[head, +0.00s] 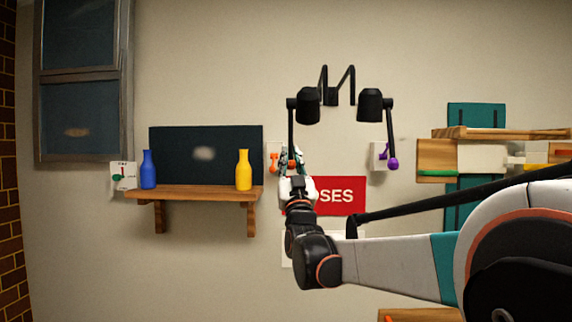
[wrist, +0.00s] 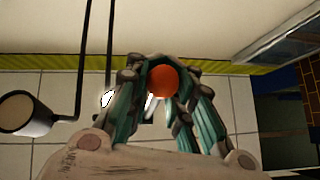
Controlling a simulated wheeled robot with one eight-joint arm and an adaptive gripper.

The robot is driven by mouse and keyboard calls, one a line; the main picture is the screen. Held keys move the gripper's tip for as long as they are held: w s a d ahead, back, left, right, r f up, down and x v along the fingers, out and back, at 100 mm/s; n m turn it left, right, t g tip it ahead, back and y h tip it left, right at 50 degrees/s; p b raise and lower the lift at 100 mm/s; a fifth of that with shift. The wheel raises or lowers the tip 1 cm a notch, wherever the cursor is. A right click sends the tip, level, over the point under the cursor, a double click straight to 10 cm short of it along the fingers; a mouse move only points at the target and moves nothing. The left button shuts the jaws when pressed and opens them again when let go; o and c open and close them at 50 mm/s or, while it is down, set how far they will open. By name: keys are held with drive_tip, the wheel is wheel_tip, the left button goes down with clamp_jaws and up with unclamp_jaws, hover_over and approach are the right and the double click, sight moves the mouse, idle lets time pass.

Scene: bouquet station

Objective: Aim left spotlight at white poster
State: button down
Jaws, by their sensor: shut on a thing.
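The left spotlight (head: 308,105) is a black lamp on the wall, with a thin rod hanging down at its left. My gripper (head: 292,158) is at the rod's lower end. In the wrist view, its teal fingers are closed around an orange ball knob (wrist: 163,82). A lamp head with a pale face (wrist: 25,113) shows at the left of that view. A white sheet (head: 287,262), perhaps the white poster, is low on the wall below a red sign (head: 340,196). My arm hides most of the sheet and part of the sign.
The right spotlight (head: 370,106) has a rod with a purple knob (head: 393,164). A shelf (head: 190,192) with blue (head: 148,170) and yellow (head: 243,170) bottles is left of my gripper. A wooden rack (head: 437,156) stands at right. A white wall plate (head: 274,150) is close beside my gripper.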

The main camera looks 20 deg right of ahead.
drive_tip(key=c, duration=1.5)
unclamp_jaws()
drive_tip(key=v, duration=1.2)
